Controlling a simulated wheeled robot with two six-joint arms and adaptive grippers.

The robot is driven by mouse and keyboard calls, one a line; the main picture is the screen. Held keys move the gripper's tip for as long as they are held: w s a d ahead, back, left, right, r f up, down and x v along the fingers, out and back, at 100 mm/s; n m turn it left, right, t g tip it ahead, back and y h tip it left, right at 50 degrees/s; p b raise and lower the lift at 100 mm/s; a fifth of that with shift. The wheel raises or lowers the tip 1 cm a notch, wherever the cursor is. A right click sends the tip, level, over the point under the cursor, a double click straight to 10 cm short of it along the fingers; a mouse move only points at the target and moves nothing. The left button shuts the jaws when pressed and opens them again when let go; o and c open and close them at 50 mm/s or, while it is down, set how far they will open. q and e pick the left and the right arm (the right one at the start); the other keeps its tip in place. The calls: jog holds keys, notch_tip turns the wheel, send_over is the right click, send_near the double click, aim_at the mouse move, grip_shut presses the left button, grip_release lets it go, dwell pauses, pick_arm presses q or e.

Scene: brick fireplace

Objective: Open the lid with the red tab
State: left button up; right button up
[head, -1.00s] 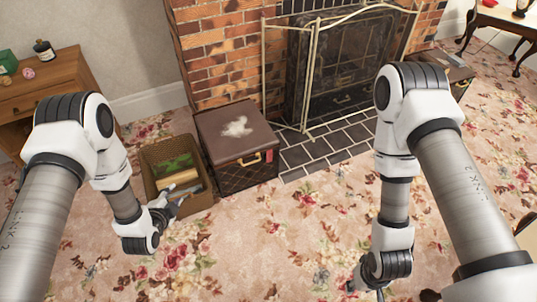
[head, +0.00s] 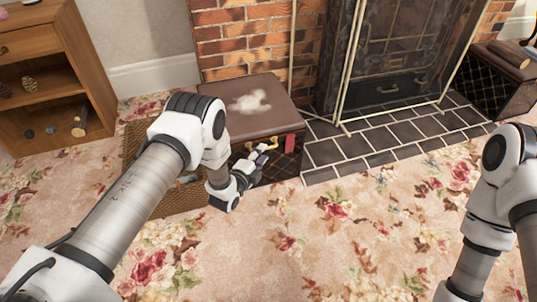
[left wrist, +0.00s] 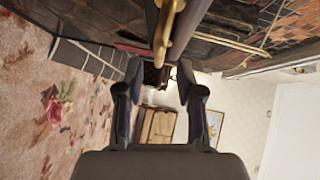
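The box with a brown lid (head: 240,108) stands beside the hearth, its lid down. A red tab (head: 290,143) hangs at the lid's front edge, with a gold handle (head: 264,144) to its left. My left gripper (head: 257,160) is at the box's front, just below the handle and left of the tab. In the left wrist view its two fingers (left wrist: 160,75) stand apart with nothing between the pads. The gold handle (left wrist: 165,30) shows just beyond them; I cannot tell if they touch it. My right gripper is outside the view.
A wicker basket (head: 135,142) stands left of the box, mostly behind my left arm. A metal fire screen (head: 345,70) stands right of it on dark tiles (head: 385,140). Another dark box (head: 500,85) with logs is at far right. Carpet in front is clear.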

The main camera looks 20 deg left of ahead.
pick_arm(q)
jog(key=b+x, duration=0.1)
jog(key=x, duration=0.3)
jog(key=shift+w+f+b, duration=0.1)
jog(key=shift+w+b, duration=0.05)
jog(key=shift+b, duration=0.2)
grip_shut()
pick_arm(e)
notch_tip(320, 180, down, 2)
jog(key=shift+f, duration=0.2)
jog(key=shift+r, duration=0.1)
